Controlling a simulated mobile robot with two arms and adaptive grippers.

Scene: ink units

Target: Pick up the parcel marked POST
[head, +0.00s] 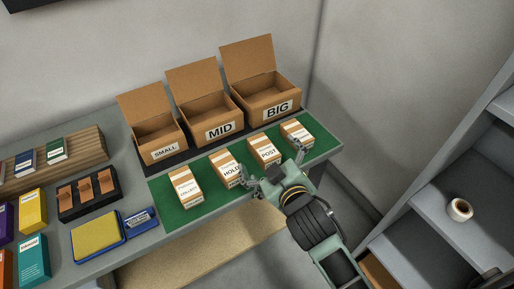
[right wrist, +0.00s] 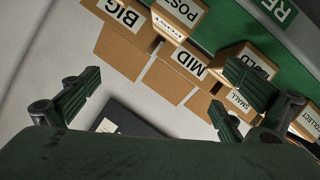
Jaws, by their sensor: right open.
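The parcel marked POST (head: 264,150) is a small brown box with a white label. It stands on the green mat (head: 214,205), third from the left in a row of parcels. In the right wrist view the POST parcel (right wrist: 178,16) is at the top edge, partly cut off. My right gripper (head: 271,161) is open and empty, with its fingers spread at the near side of the POST parcel. I cannot tell whether a finger touches it. In the right wrist view the spread fingers (right wrist: 155,95) have nothing between them. My left gripper is not in view.
The HOLD parcel (head: 224,169) and COLLECT parcel (head: 185,187) stand left of POST; another parcel (head: 297,134) stands to its right, close to a finger. Open SMALL (head: 161,150), MID (head: 213,125) and BIG (head: 271,103) boxes stand behind. A grey shelf (head: 425,215) is at right.

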